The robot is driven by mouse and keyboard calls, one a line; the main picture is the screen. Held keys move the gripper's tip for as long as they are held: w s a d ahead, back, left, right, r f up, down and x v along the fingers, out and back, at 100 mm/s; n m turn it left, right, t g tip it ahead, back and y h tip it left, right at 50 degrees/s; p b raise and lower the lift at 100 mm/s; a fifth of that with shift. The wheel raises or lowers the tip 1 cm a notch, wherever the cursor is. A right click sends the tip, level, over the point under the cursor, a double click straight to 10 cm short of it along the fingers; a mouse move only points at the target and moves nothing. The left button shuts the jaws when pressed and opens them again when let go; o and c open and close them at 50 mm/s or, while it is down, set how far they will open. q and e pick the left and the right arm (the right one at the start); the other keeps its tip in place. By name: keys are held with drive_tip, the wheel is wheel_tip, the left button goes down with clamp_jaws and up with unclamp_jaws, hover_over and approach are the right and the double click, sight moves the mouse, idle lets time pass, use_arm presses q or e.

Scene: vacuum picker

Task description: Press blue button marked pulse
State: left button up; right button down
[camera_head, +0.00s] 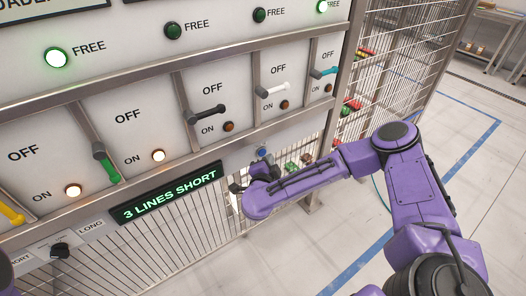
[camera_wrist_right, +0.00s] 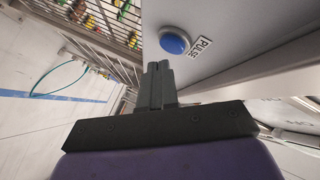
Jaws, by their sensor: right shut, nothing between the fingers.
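The blue button (camera_wrist_right: 174,41) sits in a pale ring on a grey panel in the right wrist view, beside a label reading PULSE (camera_wrist_right: 201,47). In the head view the button (camera_head: 262,152) shows small, just above my right gripper (camera_head: 238,187). In the right wrist view the right gripper's fingers (camera_wrist_right: 158,70) are together with nothing between them. Their tips are close to the button, just below it in the picture; I cannot tell whether they touch the panel. My left gripper is not in view.
Above stand levers in yellow, green (camera_head: 105,163), black, white and blue, with lamps. A sign (camera_head: 168,194) reads 3 LINES SHORT. A black knob (camera_head: 60,250) sits between SHORT and LONG. Wire mesh (camera_head: 200,243) lies below. The floor at right is open.

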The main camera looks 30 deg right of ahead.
drive_tip(key=shift+s, duration=0.1)
drive_tip(key=s+p, duration=0.3)
drive_tip(key=s, duration=0.2)
drive_tip(key=shift+d, duration=0.2)
idle(0.9)
